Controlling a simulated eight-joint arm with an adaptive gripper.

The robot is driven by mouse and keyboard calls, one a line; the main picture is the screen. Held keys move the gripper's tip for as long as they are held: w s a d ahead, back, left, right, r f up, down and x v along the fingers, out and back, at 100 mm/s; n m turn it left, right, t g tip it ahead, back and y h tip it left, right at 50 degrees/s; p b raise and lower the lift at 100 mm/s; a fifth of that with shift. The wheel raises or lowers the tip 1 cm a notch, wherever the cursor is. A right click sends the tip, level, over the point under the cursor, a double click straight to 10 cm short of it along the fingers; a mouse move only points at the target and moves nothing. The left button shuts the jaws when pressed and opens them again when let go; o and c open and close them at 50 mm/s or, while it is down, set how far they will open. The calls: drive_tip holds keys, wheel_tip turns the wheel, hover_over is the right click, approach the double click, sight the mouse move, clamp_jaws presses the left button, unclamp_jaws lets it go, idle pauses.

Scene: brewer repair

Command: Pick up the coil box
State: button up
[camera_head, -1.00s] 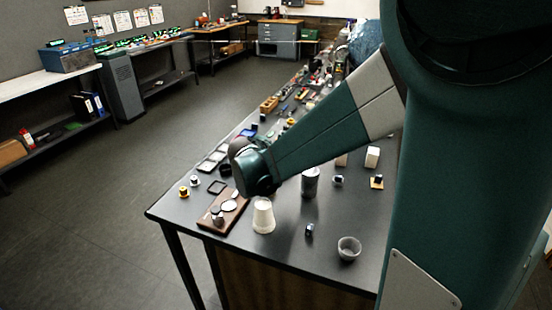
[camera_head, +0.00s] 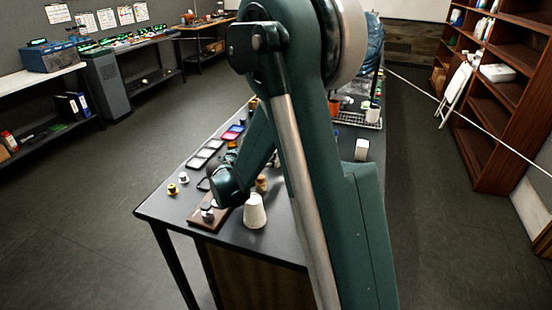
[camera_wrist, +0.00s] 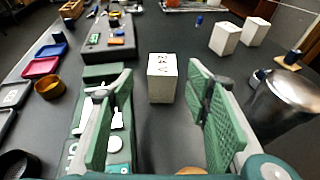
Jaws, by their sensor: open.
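A white box marked "24 V" (camera_wrist: 162,78), which appears to be the coil box, stands upright on the dark table in the wrist view. My gripper (camera_wrist: 160,98) is open, with one green ribbed finger on each side of the view. The box shows in the gap between the fingers, a little beyond them, and I see no contact. Two more white boxes (camera_wrist: 225,38) (camera_wrist: 256,31) stand farther back to the right; their markings cannot be read. In the head view my arm hides the gripper and the marked box; one white box (camera_head: 361,150) shows right of the arm.
A shiny metal cylinder (camera_wrist: 283,105) stands close to the right finger. A green and white item (camera_wrist: 112,143) lies by the left finger. A brown round dish (camera_wrist: 49,87), a red tray (camera_wrist: 41,67) and a dark block (camera_wrist: 109,40) lie left. A white cup (camera_head: 255,212) stands near the table's front.

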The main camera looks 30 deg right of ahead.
drive_tip(key=shift+d, duration=0.1)
idle(0.3)
drive_tip(key=shift+x, duration=1.25)
drive_tip(key=shift+d, duration=0.1)
drive_tip(key=b+x, duration=0.1)
drive_tip(key=x, duration=0.2)
drive_tip(key=shift+s+d+f, duration=0.1)
drive_tip(key=shift+d+f, duration=0.05)
drive_tip(key=shift+x, duration=0.9)
drive_tip(key=shift+c, duration=0.7)
drive_tip(key=c, duration=0.9)
